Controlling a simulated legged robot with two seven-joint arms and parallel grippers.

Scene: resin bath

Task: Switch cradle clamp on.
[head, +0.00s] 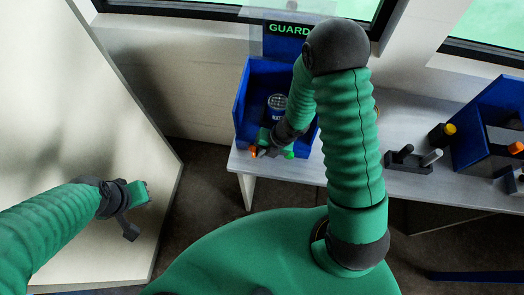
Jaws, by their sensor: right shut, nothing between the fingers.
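My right gripper (263,146) is shut with nothing in it, at the front of the blue open-topped station (242,100) under the "GUARD" sign. My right arm crosses the view and hides part of this station. A small orange part (253,152) and a green part (289,154) show beside the gripper; I cannot tell if it touches either. A dark cylinder with a blue label (277,104) stands inside the station. I cannot tell which control is the cradle clamp switch. My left gripper (136,212) hangs before the pale panel, away from the bench; its fingers are unclear.
The pale grey bench (393,111) runs to the right. A blue unit (488,133) at the right has a yellow knob (449,129) and an orange knob (516,147). A large pale panel (85,110) stands at the left.

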